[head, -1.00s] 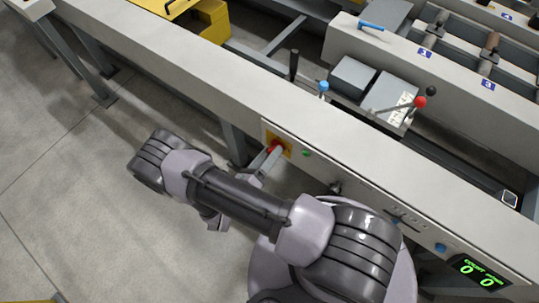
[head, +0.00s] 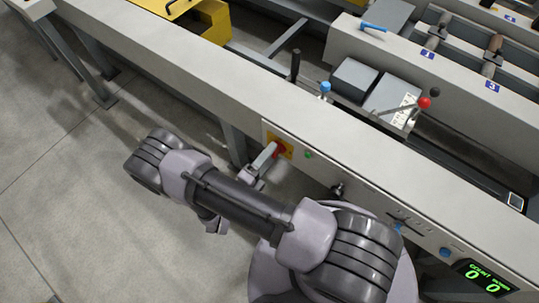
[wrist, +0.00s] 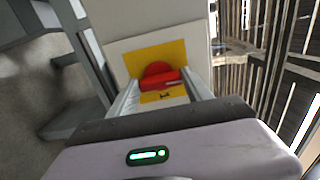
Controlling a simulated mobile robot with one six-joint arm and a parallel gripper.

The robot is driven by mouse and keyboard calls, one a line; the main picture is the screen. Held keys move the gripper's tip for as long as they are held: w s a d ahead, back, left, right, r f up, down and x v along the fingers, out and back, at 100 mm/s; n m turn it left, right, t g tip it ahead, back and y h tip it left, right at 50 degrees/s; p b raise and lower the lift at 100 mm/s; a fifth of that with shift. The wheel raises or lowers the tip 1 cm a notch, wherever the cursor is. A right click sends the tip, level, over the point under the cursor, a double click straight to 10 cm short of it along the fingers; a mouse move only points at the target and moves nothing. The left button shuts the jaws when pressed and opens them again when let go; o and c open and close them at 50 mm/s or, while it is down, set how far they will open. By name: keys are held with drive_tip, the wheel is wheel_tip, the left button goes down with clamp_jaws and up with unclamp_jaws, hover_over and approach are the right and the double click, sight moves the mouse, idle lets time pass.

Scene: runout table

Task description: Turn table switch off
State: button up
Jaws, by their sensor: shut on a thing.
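The table switch is a red rotary knob (head: 280,150) on a yellow plate (head: 288,143), set in the side of the long grey table beam. In the wrist view the red knob (wrist: 158,74) sits before the yellow plate (wrist: 140,60), with a dark mark below it on the plate. My gripper (head: 272,153) reaches the switch from the open floor side. In the wrist view my gripper (wrist: 166,86) has one finger on each side of the knob and is shut on it. The fingers hide part of the knob in the head view.
A small green button (head: 309,155) is on the same panel, right of the switch. Further right are a blue button (head: 444,252) and a green-lit counter display (head: 483,276). Levers with blue (head: 325,87) and red (head: 424,103) knobs stand above. The floor at left is clear.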

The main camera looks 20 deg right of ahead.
idle(0.5)
drive_tip(key=o, duration=1.4)
drive_tip(key=shift+c, duration=0.2)
drive_tip(key=p+v, duration=0.3)
drive_tip(key=v, duration=1.4)
drive_tip(key=shift+s+a, duration=0.15)
drive_tip(key=shift+r, duration=0.15)
